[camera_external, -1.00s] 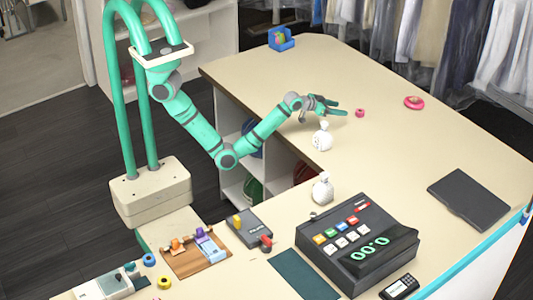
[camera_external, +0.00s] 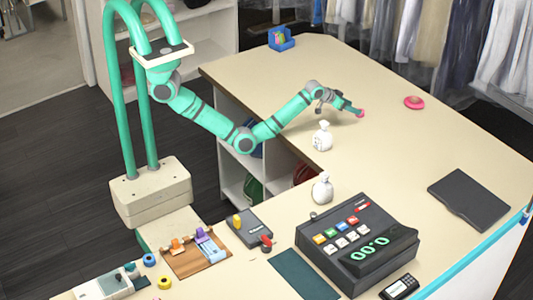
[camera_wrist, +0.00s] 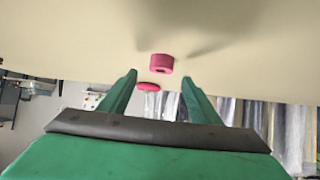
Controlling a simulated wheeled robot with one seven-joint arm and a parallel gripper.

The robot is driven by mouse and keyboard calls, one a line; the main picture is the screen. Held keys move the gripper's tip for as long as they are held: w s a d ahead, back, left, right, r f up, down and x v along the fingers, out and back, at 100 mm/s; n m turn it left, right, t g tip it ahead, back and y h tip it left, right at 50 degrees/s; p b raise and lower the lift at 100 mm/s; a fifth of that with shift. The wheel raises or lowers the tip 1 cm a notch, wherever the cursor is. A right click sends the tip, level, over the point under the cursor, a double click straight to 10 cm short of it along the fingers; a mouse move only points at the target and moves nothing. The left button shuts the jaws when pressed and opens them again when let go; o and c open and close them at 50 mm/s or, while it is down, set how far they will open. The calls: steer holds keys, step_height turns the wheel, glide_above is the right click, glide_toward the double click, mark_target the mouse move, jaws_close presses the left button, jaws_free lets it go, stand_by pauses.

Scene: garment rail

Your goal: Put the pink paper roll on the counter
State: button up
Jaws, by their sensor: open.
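The pink paper roll (camera_external: 360,113) is a small pink cylinder on the beige counter (camera_external: 410,150), right at the tips of my gripper (camera_external: 353,108) in the external view. In the wrist view the roll (camera_wrist: 161,64) shows its hollow end and lies just beyond the fingertips, roughly centred between them. My gripper (camera_wrist: 160,76) is open, with a green finger on each side and nothing between them. I cannot tell whether a finger touches the roll.
A flat pink-red ring (camera_external: 413,102) lies to the right of the roll. White pouches (camera_external: 322,137) (camera_external: 322,188) stand nearer, and a blue box (camera_external: 281,39) sits at the far end. A cash register (camera_external: 357,243) is at the front. Counter between ring and black slab (camera_external: 468,199) is clear.

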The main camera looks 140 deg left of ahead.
mark_target(348, 119)
steer(key=x, duration=0.3)
steer(key=shift+s+a+f, duration=0.1)
steer(key=shift+a+f, duration=0.1)
steer(key=shift+f, duration=0.25)
steer(key=shift+a+f, duration=0.45)
steer(key=shift+a, duration=0.15)
steer(key=c, duration=1.2)
steer(key=shift+r, duration=0.15)
steer(key=shift+r, duration=0.6)
steer(key=s+v, duration=0.1)
steer(key=v, duration=0.8)
steer(key=s+a+r+v, duration=0.1)
steer(key=v, duration=0.8)
steer(key=shift+a+r, duration=0.3)
